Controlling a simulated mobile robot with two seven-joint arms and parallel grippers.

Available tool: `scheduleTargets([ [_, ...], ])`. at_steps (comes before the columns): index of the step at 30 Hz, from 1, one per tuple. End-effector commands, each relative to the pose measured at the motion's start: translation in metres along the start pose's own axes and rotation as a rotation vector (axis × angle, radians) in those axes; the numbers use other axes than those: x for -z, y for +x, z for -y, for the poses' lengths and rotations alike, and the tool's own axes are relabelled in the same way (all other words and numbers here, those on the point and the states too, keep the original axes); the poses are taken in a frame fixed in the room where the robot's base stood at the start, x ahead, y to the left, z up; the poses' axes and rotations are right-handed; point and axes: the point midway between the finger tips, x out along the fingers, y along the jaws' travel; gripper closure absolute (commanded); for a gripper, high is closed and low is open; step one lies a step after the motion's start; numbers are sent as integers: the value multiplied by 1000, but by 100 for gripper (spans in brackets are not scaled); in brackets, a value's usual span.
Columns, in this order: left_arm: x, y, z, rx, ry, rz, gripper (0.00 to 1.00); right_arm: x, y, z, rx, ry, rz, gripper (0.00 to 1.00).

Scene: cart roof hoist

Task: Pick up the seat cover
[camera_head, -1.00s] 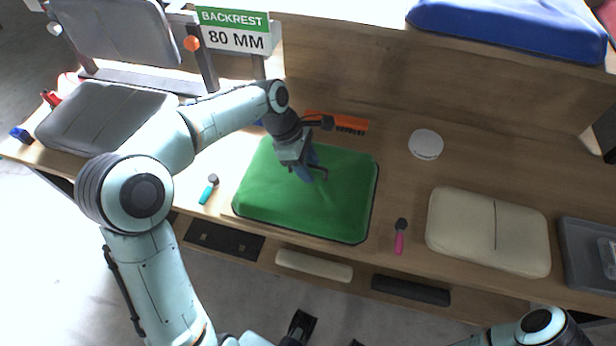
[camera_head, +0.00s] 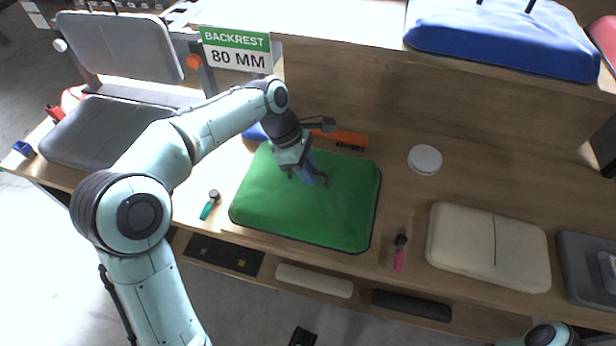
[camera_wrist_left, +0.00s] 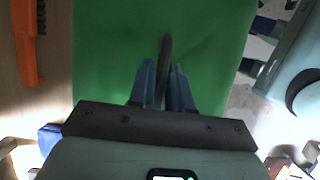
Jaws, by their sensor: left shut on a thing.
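The seat cover (camera_head: 262,205) is a broad green pad with a dark rim at the middle of the wooden bench. My left gripper (camera_head: 308,178) reaches down onto its middle from above. In the left wrist view, the blue fingers of my left gripper (camera_wrist_left: 164,85) are closed on a thin dark tab that stands up over the green seat cover (camera_wrist_left: 115,40). The arm and fingers hide a small part of the cover. Of my right arm, only a bit shows at the lower right edge; its gripper is out of view.
An orange brush (camera_head: 345,139) lies behind the cover and a white round tin (camera_head: 425,160) to its right. A teal-handled tool (camera_head: 210,204) and a pink-handled tool (camera_head: 400,254) flank it. A beige pad (camera_head: 470,245) and grey tray (camera_head: 582,275) are further right.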

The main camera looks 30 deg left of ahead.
Motion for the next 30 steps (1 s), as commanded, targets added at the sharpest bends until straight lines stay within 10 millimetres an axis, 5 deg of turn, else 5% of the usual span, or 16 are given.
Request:
scheduleTargets([
  [9,-37,-86,-1,-6,3,3,100,2,-24,9,3,-3,-8,52],
  [15,-53,-126,0,-3,1,2,100,4,-37,14,5,-5,-14,52],
  [21,-60,-144,0,-2,1,2,100,5,-44,17,6,-6,-17,52],
  [30,-61,-147,0,0,-1,1,100,5,-44,17,6,-6,-17,52],
])
